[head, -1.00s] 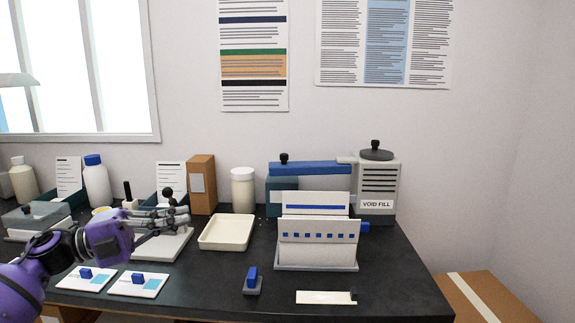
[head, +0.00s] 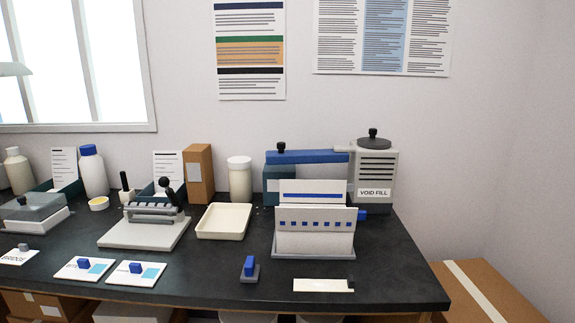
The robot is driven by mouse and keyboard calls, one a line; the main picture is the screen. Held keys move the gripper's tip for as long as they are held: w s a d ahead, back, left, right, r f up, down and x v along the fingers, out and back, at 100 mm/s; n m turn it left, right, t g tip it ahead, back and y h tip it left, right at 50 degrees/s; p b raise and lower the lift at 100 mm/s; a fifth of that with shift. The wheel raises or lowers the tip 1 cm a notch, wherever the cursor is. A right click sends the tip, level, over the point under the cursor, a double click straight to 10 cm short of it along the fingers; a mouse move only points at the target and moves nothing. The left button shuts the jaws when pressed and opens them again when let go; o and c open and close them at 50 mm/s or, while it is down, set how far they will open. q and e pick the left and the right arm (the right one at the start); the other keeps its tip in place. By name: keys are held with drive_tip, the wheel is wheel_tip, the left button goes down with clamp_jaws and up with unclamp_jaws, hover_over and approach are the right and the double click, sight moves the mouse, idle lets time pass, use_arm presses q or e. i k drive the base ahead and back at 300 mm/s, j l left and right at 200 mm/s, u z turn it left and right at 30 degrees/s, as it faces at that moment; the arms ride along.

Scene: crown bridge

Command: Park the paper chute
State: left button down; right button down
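The void fill machine (head: 379,171) is a grey box with dark slots, a "VOID FILL" label and a round dark lid with a knob at the back right of the bench. A long blue bar (head: 312,157), which looks like the paper chute, reaches left from its top. The bar lies roughly level above a teal block (head: 274,193) and has a black knob (head: 281,147) near its left end. White panels in front hide the lower part of this area. Neither of my grippers is in view.
A panel stand with blue squares (head: 315,242) stands in front of the machine. A cream tray (head: 224,221), white jar (head: 240,180) and brown box (head: 198,174) are left of it. A blue-handled block (head: 250,268) and white strip (head: 322,285) lie near the front edge.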

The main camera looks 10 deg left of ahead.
sight(282, 157)
drive_tip(key=i+l+u, duration=0.15)
drive_tip(key=u, duration=0.25)
drive_tip(key=i+l+u, duration=0.25)
drive_tip(key=u, duration=0.15)
